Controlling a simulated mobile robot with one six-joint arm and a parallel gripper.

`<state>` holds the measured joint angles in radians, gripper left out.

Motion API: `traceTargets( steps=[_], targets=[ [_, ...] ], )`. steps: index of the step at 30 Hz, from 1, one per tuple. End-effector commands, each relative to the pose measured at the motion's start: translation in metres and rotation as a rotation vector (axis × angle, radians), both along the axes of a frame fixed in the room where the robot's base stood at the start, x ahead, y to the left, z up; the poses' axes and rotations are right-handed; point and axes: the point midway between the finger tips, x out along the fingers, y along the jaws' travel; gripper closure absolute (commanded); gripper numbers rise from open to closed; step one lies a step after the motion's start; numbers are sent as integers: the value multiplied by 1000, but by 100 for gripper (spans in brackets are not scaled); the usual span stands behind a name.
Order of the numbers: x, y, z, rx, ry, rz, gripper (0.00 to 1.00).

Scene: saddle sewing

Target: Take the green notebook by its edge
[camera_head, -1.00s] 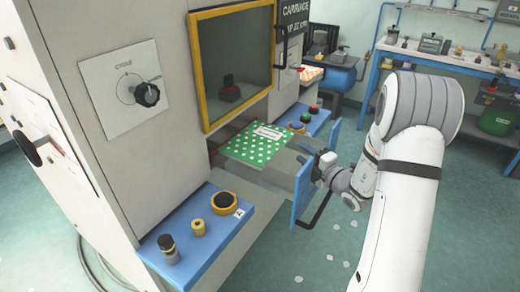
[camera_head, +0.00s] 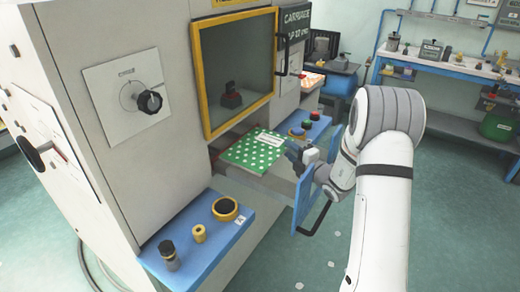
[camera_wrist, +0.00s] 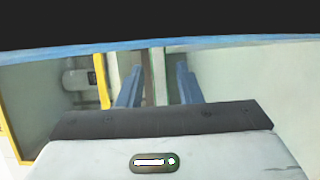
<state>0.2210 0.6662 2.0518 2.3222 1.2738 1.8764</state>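The green notebook (camera_head: 250,157) has white dots and a white label. It lies flat in the pulled-out grey drawer (camera_head: 268,183) of the machine. My gripper (camera_head: 294,150) is above the drawer's blue front (camera_head: 303,193), just right of the notebook's right edge. In the head view I cannot tell whether it touches the notebook. In the wrist view my gripper (camera_wrist: 158,82) has its two blue fingers apart, with a gap between them. I cannot make out the notebook clearly in that view.
The drawer's black handle (camera_head: 318,220) sticks out toward the front. A blue ledge with knobs (camera_head: 195,243) is at the lower left, and another with coloured buttons (camera_head: 305,126) lies behind the drawer. A yellow-framed window (camera_head: 240,70) is above the notebook. Open floor is at the right.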

Motion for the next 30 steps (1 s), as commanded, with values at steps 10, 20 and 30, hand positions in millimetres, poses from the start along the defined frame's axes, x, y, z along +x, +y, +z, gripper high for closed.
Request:
traceTargets(
  steps=[10, 20, 30],
  targets=[
    [0, -1, 0, 0, 0, -1, 97],
    [0, -1, 1, 1, -2, -2, 100],
    [0, -2, 7, 2, -3, -2, 100]
  ],
)
